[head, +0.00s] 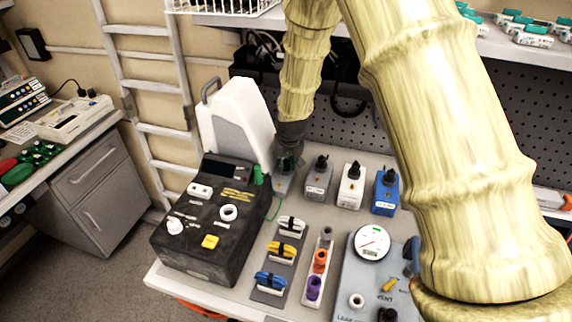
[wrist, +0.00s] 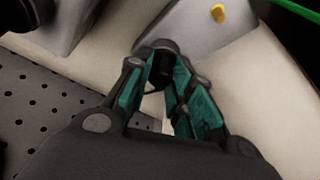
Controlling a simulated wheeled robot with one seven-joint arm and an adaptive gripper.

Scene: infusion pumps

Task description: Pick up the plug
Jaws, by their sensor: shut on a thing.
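My gripper (head: 288,160) reaches down at the back of the table, above a small grey box (head: 283,184) at the left end of a row of boxes. In the wrist view, my gripper (wrist: 166,68) has its teal-padded fingers closed around a black plug (wrist: 161,53). The plug is partly hidden between the fingers. A grey surface with a yellow part (wrist: 218,13) lies just beyond the fingertips. I cannot tell whether the plug still touches the box.
Grey (head: 319,178), white (head: 351,186) and blue (head: 386,192) boxes with black tops stand to the right. A black device (head: 205,250) and a green cylinder (head: 258,175) are to the left. A perforated panel (head: 345,133) is behind. A gauge unit (head: 371,242) stands at the front right.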

